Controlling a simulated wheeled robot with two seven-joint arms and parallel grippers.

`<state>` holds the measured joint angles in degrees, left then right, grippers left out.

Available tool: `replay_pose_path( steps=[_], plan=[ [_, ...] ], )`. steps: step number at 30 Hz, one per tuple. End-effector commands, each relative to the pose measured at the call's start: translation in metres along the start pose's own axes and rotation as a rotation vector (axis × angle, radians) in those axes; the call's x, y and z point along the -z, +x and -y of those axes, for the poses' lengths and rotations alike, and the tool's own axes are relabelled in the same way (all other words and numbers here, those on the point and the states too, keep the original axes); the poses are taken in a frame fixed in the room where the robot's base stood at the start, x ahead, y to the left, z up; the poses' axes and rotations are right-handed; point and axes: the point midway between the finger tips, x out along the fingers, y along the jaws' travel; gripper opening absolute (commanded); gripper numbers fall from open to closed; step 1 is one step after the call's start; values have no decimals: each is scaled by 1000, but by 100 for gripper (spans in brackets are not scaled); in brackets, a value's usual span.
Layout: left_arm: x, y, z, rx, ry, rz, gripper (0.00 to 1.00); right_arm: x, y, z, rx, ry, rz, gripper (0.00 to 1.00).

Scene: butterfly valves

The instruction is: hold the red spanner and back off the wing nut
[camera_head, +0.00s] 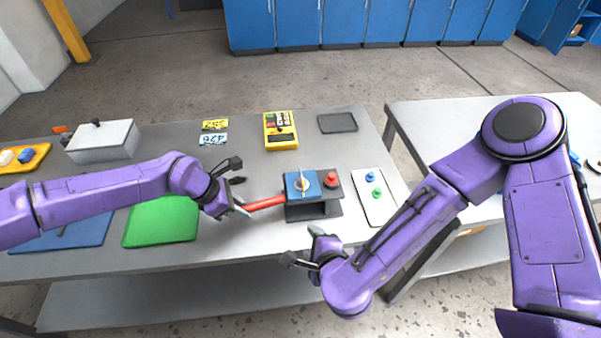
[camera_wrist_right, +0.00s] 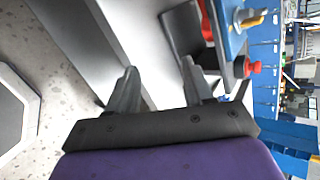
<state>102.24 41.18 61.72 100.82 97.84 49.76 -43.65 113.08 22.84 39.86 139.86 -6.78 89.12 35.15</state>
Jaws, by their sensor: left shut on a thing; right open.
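The red spanner (camera_head: 265,202) lies nearly level, reaching from my left gripper (camera_head: 240,209) to the left side of the dark block with a blue plate. My left gripper is shut on its left end. The wing nut (camera_head: 302,184) stands on the blue plate; in the right wrist view it appears yellowish (camera_wrist_right: 250,18) at the top right, with the red spanner (camera_wrist_right: 206,22) beside it. My right gripper (camera_head: 318,236) is open and empty, in front of the block and apart from it. Its two spread fingers show in the right wrist view (camera_wrist_right: 160,88).
A red knob (camera_head: 331,179) sits on the block, right of the wing nut. A white tray (camera_head: 378,207) with a blue and a green piece lies right of it. A green mat (camera_head: 160,222) lies left, and a yellow meter (camera_head: 280,130) behind. The table's front edge is near my right gripper.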

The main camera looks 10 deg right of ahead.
Motion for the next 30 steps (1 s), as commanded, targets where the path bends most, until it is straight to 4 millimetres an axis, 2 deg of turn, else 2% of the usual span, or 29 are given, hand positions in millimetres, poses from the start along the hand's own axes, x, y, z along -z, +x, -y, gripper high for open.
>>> replay_pose_path(
  steps=[1, 3, 4, 6, 10, 13, 17, 27, 30],
  plan=[
    [1, 0, 0, 0, -1, -1, 0, -19, -6, 33, 80, 221, 31, 51],
    [1, 0, 0, 0, -1, -1, 0, -37, -17, 69, 169, 539, 78, 51],
    [1, 0, 0, 0, -1, -1, 0, -41, -22, 81, 197, 661, 95, 51],
    [1, 0, 0, 0, -1, -1, 0, -46, -29, 96, 240, 901, 126, 51],
    [1, 0, 0, 0, -1, -1, 0, -38, -32, 103, 286, 1182, 137, 51],
    [1, 0, 0, 0, -1, -1, 0, -35, -32, 104, 299, 1283, 140, 51],
    [1, 0, 0, 0, -1, -1, 0, -34, -21, 107, 298, 1313, 144, 51],
    [1, 0, 0, 0, -1, -1, 0, -28, 53, 129, 299, 1308, 141, 51],
    [1, 0, 0, 0, -1, -1, 0, -28, 69, 134, 297, 1307, 143, 51]
  ],
)
